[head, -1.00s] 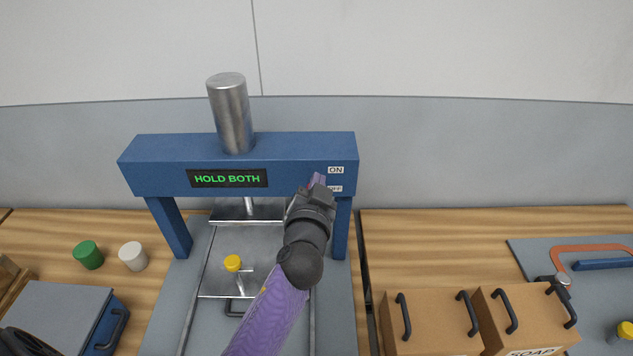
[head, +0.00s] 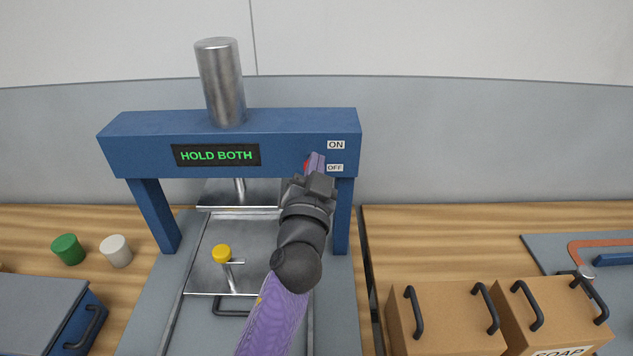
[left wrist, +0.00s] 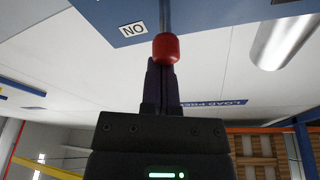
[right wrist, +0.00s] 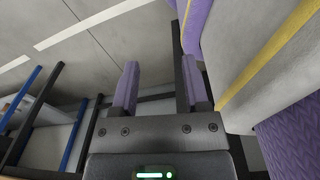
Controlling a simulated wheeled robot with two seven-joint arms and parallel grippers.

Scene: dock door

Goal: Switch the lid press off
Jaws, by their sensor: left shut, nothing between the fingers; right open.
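The lid press is a blue frame (head: 130,145) with a metal cylinder on top and a green "HOLD BOTH" display (head: 216,156). Its ON label (head: 336,145) sits above its OFF label (head: 335,168) at the right end of the crossbeam. The switch's red knob (left wrist: 166,48) is on a grey stem; in the head view only a red sliver (head: 306,167) shows, left of my fingers. My left gripper (head: 315,163) is shut and empty, its tips right at the knob; I cannot tell whether they touch. My right gripper (right wrist: 158,78) is open and empty, away from the press.
A yellow-topped part (head: 222,254) stands on the press's tray. Green (head: 68,249) and white (head: 116,251) cylinders stand left, behind a blue-sided box (head: 85,325). Cardboard boxes with black handles (head: 450,310) stand right.

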